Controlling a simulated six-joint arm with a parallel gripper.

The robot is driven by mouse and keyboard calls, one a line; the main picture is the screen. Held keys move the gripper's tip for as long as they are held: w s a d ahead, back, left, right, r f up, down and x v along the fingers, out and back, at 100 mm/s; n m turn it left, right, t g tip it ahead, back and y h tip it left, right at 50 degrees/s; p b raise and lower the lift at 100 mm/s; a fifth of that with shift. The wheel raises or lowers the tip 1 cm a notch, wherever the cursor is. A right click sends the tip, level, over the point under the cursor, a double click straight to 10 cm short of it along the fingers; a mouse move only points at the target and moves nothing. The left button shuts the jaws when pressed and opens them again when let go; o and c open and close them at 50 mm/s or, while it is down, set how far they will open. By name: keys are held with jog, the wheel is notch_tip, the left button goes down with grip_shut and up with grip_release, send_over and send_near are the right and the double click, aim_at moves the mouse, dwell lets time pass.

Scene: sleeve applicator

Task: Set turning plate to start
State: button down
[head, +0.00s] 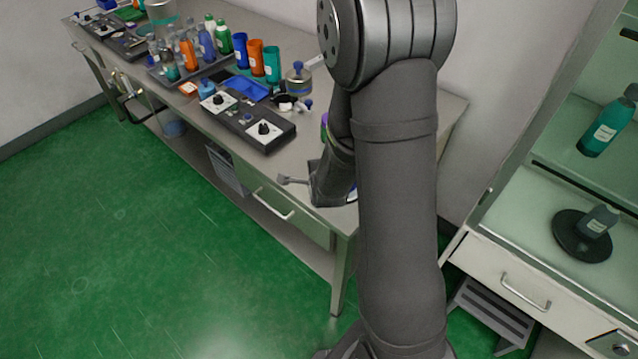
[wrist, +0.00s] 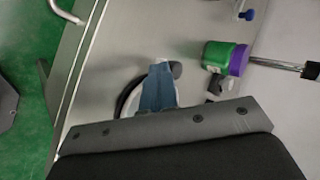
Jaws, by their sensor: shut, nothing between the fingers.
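In the wrist view a round white plate with a black rim (wrist: 124,102) sits on the bench near its front edge. It looks like the turning plate. My gripper (wrist: 160,66) reaches over it with its blue fingers shut and empty, and hides much of it. A dark rounded knob (wrist: 176,69) shows right beside the fingertips; I cannot tell whether they touch it. In the head view my arm hides most of this spot, and only a sliver of blue and white shows beside the wrist.
A green bottle with a purple lid (wrist: 218,57) stands close on the right, near a metal rod (wrist: 275,65). In the head view control boxes with black knobs (head: 264,129) and several bottles fill the bench to the left. A glass-fronted cabinet stands at right.

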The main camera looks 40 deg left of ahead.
dwell(0.3)
jog(key=shift+s+d, duration=0.15)
jog(key=shift+s, duration=0.1)
jog(key=s+d, duration=0.1)
jog(key=s, duration=0.1)
jog(key=shift+s+d, duration=0.3)
jog(key=shift+d, duration=0.05)
jog(key=s+a+v, duration=0.1)
jog(key=v, duration=0.9)
jog(key=shift+s+a, duration=0.2)
jog(key=shift+s, duration=0.15)
jog(key=shift+w+f, duration=0.1)
jog(key=x, duration=0.3)
jog(key=w+d+x, duration=0.1)
jog(key=x, duration=0.5)
jog(key=shift+w+d+f, duration=0.1)
jog(key=shift+w+d, duration=0.05)
jog(key=shift+w, duration=0.15)
jog(key=w+a, duration=0.2)
jog(key=shift+w+f, duration=0.15)
jog(key=shift+w, duration=0.2)
jog(key=shift+w+a, duration=0.3)
jog(key=shift+w, duration=0.15)
